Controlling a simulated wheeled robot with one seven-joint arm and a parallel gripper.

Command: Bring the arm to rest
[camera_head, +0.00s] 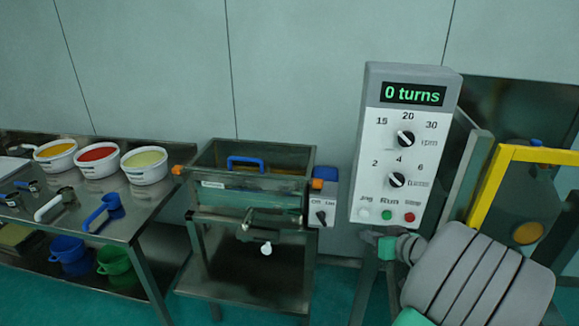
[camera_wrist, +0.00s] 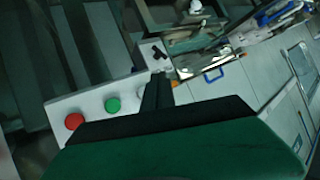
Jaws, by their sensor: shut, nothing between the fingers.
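My gripper (camera_head: 375,236) is at the lower edge of the white control panel (camera_head: 382,160), just below its row of buttons, with my grey arm reaching in from the lower right. In the wrist view my gripper (camera_wrist: 158,92) is shut and empty, its dark fingers close to the panel face beside the green button (camera_wrist: 112,105) and red button (camera_wrist: 74,121). I cannot tell whether the fingertips touch the panel. The panel display (camera_head: 412,94) reads "0 turns".
The vibrating sieve (camera_head: 250,200) with a blue handle stands left of the panel, a small switch box (camera_head: 322,205) on its side. A steel table (camera_head: 120,228) at left holds bowls of powder and scoops. A yellow-framed machine (camera_head: 490,185) stands close at right.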

